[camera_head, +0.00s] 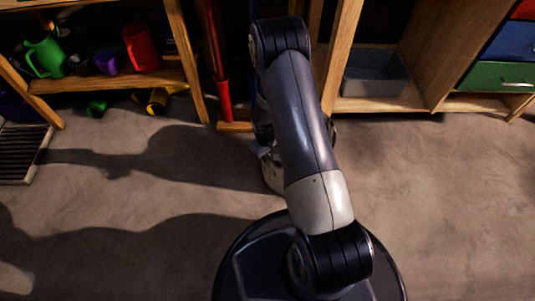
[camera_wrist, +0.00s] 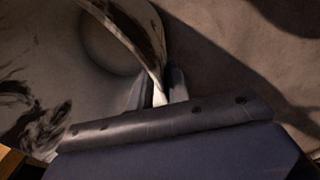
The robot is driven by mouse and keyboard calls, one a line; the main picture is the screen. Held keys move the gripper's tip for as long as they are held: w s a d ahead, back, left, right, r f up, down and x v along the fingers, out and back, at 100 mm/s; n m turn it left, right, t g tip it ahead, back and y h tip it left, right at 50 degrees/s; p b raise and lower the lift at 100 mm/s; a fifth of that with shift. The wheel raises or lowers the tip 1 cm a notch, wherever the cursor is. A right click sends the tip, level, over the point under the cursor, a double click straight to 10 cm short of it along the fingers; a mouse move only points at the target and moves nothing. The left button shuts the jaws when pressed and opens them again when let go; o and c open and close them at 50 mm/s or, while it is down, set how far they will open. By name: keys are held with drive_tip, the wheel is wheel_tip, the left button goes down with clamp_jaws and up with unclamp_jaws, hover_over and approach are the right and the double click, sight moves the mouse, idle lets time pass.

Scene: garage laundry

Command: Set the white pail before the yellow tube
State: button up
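The white pail (camera_head: 273,175) with dark smudges is partly hidden behind my arm in the head view, low over or on the floor. In the wrist view the pail (camera_wrist: 60,80) fills the left side, its open mouth toward the camera. My gripper (camera_wrist: 160,92) has one finger on each side of the pail's rim, and the fingers look closed on it. In the head view my gripper (camera_head: 262,151) is mostly hidden by the arm. A yellow thing that looks like the yellow tube (camera_head: 158,100) lies on the floor beneath the left shelf.
A green thing (camera_head: 96,105) lies left of the yellow one. The wooden shelf (camera_head: 110,80) above holds a green can, purple cup and red jug. A red post (camera_head: 223,95) stands right of it. A grey bin (camera_head: 374,73) sits in the right shelving. Carpet between is clear.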

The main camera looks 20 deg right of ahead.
drive_tip(key=shift+o, duration=0.7)
drive_tip(key=shift+r, duration=0.1)
wheel_tip(320, 180, up, 12)
drive_tip(key=p, duration=0.5)
drive_tip(key=shift+a, duration=0.3)
drive_tip(key=shift+s, duration=0.1)
drive_tip(key=f+b, duration=0.1)
drive_tip(key=f, duration=0.3)
drive_tip(key=f+b, duration=0.2)
drive_tip(key=f, duration=0.2)
drive_tip(key=f+b, duration=0.2)
drive_tip(key=f, duration=0.2)
drive_tip(key=shift+d+f, duration=0.15)
drive_tip(key=shift+d, duration=0.2)
drive_tip(key=shift+r+p, duration=0.75)
drive_tip(key=shift+r, duration=0.95)
drive_tip(key=shift+f, duration=0.1)
